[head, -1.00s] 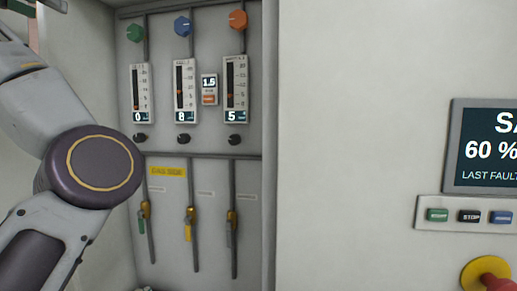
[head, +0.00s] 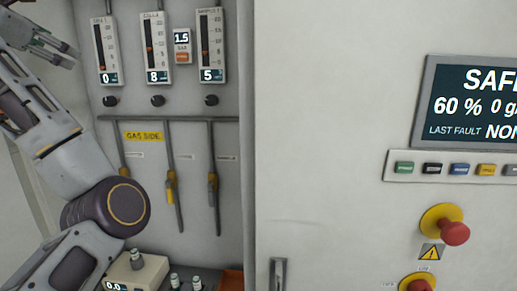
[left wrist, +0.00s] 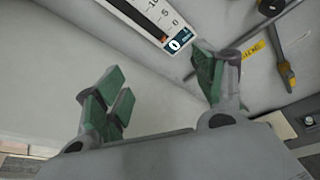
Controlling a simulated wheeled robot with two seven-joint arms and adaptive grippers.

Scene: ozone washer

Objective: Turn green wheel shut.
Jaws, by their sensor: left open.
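The green wheel is outside both current views; the head view cuts off the panel above the gauges. The leftmost gauge (head: 105,50), which stood below that wheel earlier, reads 0. My left gripper (head: 62,48) is at the upper left of the head view, left of this gauge. In the left wrist view, its green-padded fingers (left wrist: 160,76) are spread apart with nothing between them. The gauge's 0 end (left wrist: 177,42) shows beyond them, close to the right finger in the picture. My right gripper is not in view.
Two more gauges read 8 (head: 155,48) and 5 (head: 211,45). Black knobs (head: 157,101) and yellow-handled valves (head: 170,187) are below. A cabinet door (head: 330,150) with a display (head: 475,105) and a red stop button (head: 454,232) is at the right.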

